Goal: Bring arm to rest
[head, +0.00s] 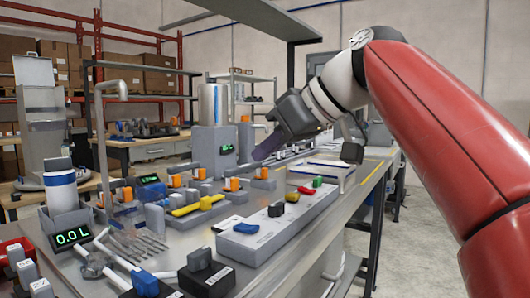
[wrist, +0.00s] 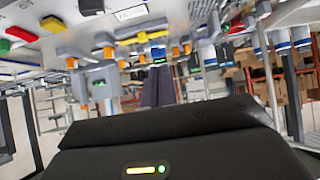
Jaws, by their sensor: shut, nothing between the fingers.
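My gripper (head: 264,150) is raised over the back part of the metal bench (head: 330,205), held by my red and white arm from the right. Its dark fingers look closed, with nothing seen between them, and point down and to the left. In the wrist view the fingers (wrist: 157,92) show at the middle, above the black gripper housing. The wrist view is upside down, with the bench along its top. The fingertips appear apart from the dispensers behind them.
A grey switch box (head: 275,228) with coloured levers lies along the bench's right side. A display reading 0.0L (head: 72,237) stands front left. A tall cylinder dispenser (head: 212,125) stands behind the gripper. An overhead shelf (head: 250,18) hangs above. The floor right of the bench is clear.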

